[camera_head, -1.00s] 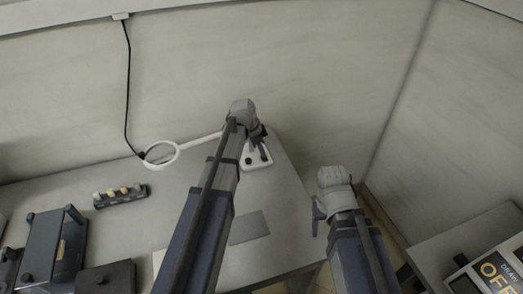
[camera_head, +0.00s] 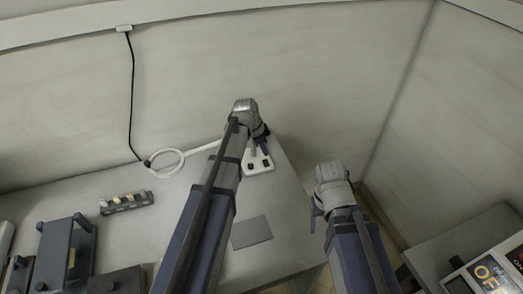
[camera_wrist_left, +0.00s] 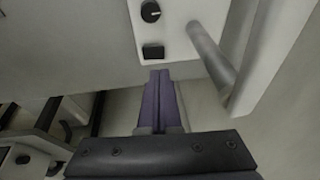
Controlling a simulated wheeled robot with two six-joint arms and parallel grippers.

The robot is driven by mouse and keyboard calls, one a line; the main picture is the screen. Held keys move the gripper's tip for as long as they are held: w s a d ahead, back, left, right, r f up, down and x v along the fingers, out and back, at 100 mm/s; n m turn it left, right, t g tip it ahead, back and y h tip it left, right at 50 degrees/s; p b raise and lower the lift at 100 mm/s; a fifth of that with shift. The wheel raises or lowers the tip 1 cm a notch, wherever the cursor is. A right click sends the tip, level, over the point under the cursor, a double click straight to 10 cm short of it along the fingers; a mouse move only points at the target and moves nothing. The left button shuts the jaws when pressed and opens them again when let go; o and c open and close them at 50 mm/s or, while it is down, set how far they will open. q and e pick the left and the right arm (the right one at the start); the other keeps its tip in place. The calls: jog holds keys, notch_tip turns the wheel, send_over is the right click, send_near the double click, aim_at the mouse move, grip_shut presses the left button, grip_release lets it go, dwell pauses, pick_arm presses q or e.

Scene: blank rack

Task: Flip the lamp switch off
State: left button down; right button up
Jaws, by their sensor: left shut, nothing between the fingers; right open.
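The lamp has a white ring head (camera_head: 167,162) and a white base plate (camera_head: 259,169) near the table's far right corner. In the left wrist view the base (camera_wrist_left: 177,50) carries a round black knob (camera_wrist_left: 150,11) and a square black switch (camera_wrist_left: 153,51). A grey post (camera_wrist_left: 212,55) rises beside them. My left gripper (camera_head: 261,146) is shut and empty over the base. In the wrist view its fingertips (camera_wrist_left: 159,74) are just below the switch; I cannot tell whether they touch it. My right gripper (camera_head: 316,215) is open and empty, off the table's right edge.
A small dark rack (camera_head: 127,204) with several pieces stands left on the table. Dark boxes (camera_head: 67,250) stand at the front left, and a flat grey plate (camera_head: 251,232) lies near the middle.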

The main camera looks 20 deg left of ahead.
pick_arm(q)
jog(key=a+r+p, duration=0.3)
jog(key=r+p, duration=0.5)
jog(key=r, duration=0.1)
jog(key=shift+s+r, duration=0.2)
jog(key=shift+r, duration=0.1)
pick_arm(e)
notch_tip(320, 180, up, 10)
jog(key=shift+f, duration=0.2)
pick_arm(q)
jog(key=shift+a, duration=0.1)
